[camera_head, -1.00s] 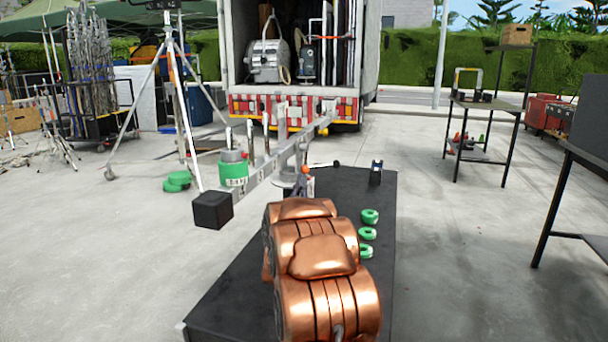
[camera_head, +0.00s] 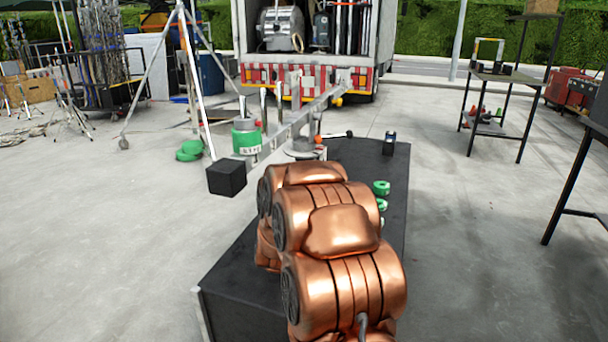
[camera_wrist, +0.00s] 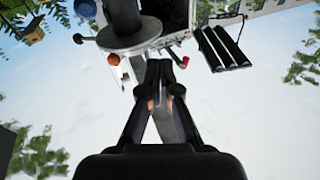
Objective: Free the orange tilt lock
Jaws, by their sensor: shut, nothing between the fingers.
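An orange round knob (camera_wrist: 114,60), which looks like the tilt lock, shows in the wrist view below a grey disc-shaped part. It is left of my gripper (camera_wrist: 162,66), with a gap between them. My gripper's fingers are closed together, with nothing seen between them. In the head view a small orange knob (camera_head: 318,140) shows on the head at the near end of the grey arm (camera_head: 295,127); I cannot tell for sure that it is the same knob. My gripper is hidden there behind my copper arm.
A red-tipped lever (camera_wrist: 184,62) and a blue ball (camera_wrist: 86,9) show in the wrist view. Green rings (camera_head: 381,188) lie on the dark table (camera_head: 390,235).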

